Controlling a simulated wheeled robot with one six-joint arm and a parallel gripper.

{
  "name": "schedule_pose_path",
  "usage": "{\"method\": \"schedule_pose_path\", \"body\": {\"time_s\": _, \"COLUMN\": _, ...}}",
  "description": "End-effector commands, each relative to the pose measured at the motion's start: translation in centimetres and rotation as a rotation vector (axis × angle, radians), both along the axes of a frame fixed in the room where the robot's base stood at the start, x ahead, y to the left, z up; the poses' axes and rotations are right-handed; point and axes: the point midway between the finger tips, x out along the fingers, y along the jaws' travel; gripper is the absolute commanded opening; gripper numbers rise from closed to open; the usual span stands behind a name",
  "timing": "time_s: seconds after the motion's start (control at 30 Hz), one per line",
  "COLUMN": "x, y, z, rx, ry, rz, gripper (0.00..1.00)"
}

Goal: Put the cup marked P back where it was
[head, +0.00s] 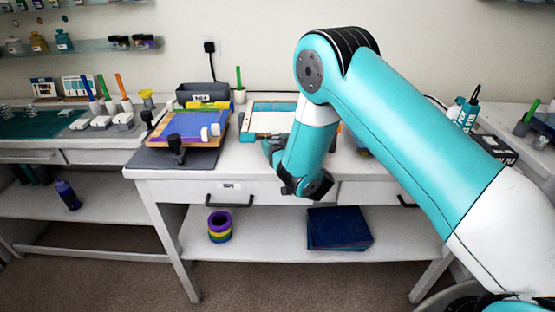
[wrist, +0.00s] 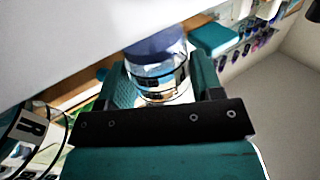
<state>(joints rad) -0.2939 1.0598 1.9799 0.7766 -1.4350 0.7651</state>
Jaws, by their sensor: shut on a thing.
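My gripper (wrist: 162,85) is shut on a clear cup (wrist: 158,72) in the wrist view. The cup holds something dark blue and carries a band of dark marks that I cannot read as a letter. A second clear cup (wrist: 28,140), marked R, stands apart from it at the lower left of the wrist view. In the head view my gripper (head: 271,148) is low over the front part of the middle bench, partly hidden behind my wrist. The held cup cannot be made out there.
A clamped board with a blue sheet (head: 192,124) lies left of my gripper. A white framed panel (head: 258,121) lies behind it, with a grey bin (head: 203,92) farther back. A tape stack (head: 219,227) sits on the lower shelf.

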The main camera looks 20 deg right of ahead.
Motion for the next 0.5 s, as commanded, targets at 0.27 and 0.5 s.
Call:
{"method": "schedule_pose_path", "body": {"time_s": 0.27, "x": 0.01, "y": 0.02, "z": -2.22, "rx": 0.0, "ry": 0.0, "rz": 0.0, "gripper": 0.28}}
{"method": "schedule_pose_path", "body": {"time_s": 0.5, "x": 0.0, "y": -0.01, "z": -2.54, "rx": 0.0, "ry": 0.0, "rz": 0.0, "gripper": 0.28}}
